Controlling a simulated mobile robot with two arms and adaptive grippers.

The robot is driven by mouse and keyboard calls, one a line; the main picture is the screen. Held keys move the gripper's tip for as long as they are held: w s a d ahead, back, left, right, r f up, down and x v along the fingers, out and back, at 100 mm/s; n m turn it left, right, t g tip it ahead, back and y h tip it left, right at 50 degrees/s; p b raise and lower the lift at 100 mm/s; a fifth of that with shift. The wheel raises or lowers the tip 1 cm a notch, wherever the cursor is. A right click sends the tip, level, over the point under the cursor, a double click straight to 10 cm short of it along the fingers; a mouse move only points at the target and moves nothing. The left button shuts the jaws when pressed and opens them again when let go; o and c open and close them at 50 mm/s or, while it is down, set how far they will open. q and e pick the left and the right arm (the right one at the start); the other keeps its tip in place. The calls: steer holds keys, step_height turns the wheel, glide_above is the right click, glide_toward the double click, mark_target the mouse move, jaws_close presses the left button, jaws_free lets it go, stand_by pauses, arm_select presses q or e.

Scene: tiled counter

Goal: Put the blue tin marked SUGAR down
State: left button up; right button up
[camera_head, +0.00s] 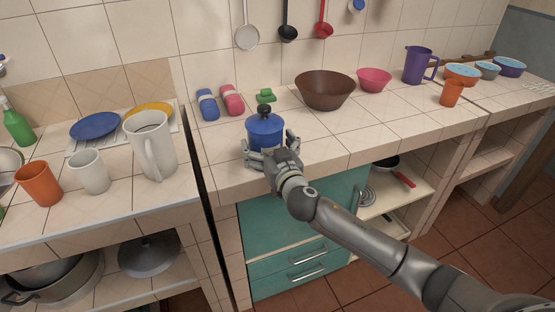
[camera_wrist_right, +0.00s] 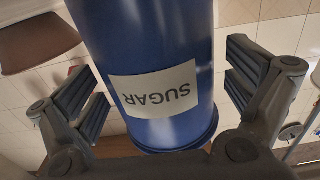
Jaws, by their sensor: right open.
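The blue tin (camera_head: 265,132) with a dark knob on its lid stands upright on the tiled counter, near the front edge. In the right wrist view the tin (camera_wrist_right: 155,50) fills the middle, with its white SUGAR label upside down in the picture. My right gripper (camera_head: 270,150) is open, with its fingers on either side of the tin. In the right wrist view my right gripper (camera_wrist_right: 160,95) shows gaps between the finger pads and the tin. The gripper hides the tin's lower front in the head view. My left gripper is not in view.
Behind the tin are a blue roll (camera_head: 207,105), a pink roll (camera_head: 232,100) and a small green object (camera_head: 266,96). A brown bowl (camera_head: 325,91) stands to the right and back. A white pitcher (camera_head: 151,148) stands left, across a gap between counters. Free tiles lie to the right.

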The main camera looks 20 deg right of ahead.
steer(key=s+b, duration=0.1)
steer(key=s, duration=0.8)
steer(key=shift+s+d, duration=0.15)
